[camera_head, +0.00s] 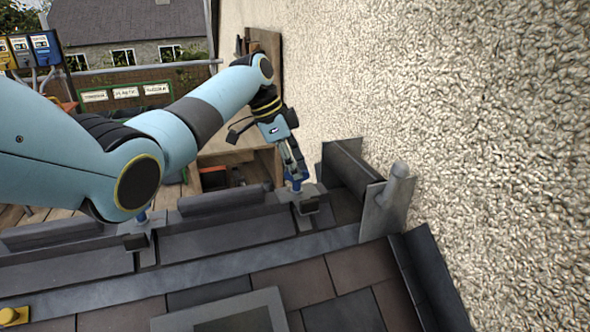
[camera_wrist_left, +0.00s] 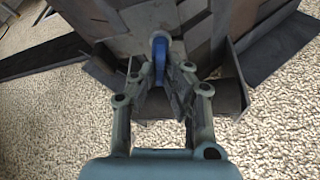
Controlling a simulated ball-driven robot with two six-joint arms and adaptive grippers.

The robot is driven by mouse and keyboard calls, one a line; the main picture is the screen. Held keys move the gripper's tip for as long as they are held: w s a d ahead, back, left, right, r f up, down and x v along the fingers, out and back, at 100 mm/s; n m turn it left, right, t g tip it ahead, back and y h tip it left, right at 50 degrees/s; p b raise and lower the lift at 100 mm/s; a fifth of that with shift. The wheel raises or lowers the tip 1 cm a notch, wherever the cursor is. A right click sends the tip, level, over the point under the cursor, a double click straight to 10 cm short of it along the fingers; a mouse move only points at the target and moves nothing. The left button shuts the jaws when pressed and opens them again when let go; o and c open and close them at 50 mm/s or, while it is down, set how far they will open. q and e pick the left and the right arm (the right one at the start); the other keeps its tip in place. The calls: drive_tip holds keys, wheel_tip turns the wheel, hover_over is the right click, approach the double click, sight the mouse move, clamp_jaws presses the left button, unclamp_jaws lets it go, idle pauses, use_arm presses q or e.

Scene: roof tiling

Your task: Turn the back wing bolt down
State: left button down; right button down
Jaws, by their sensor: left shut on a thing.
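A blue wing bolt (camera_head: 297,185) stands on a dark bracket (camera_head: 308,205) on the ridge near the rendered wall. My left gripper (camera_head: 297,176) comes down on it from above, with its fingers shut on the bolt's top. In the left wrist view the blue bolt (camera_wrist_left: 159,58) shows between the two fingers of the left gripper (camera_wrist_left: 159,82). The fingers hide part of the bolt, so its depth in the bracket cannot be told. A second blue bolt (camera_head: 142,217) shows at another bracket (camera_head: 136,241) farther left, partly behind my arm. My right gripper is not in view.
The rough rendered wall (camera_head: 470,120) rises close on the right. A grey flashing piece with a pipe stub (camera_head: 388,200) stands beside the ridge end. Dark ridge pieces (camera_head: 225,238) run left above brown and slate tiles (camera_head: 300,283). A wooden box (camera_head: 235,165) stands behind.

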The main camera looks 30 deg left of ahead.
use_arm(q)
drive_tip(key=shift+w+r+m, duration=0.25)
drive_tip(key=shift+r+m, duration=0.15)
drive_tip(key=c, duration=1.5)
unclamp_jaws()
drive_tip(key=shift+s, duration=0.1)
drive_tip(key=shift+o, duration=0.4)
drive_tip(key=shift+f, duration=0.15)
drive_tip(key=shift+a, duration=0.1)
drive_tip(key=v, duration=1.2)
drive_tip(key=shift+f, duration=0.15)
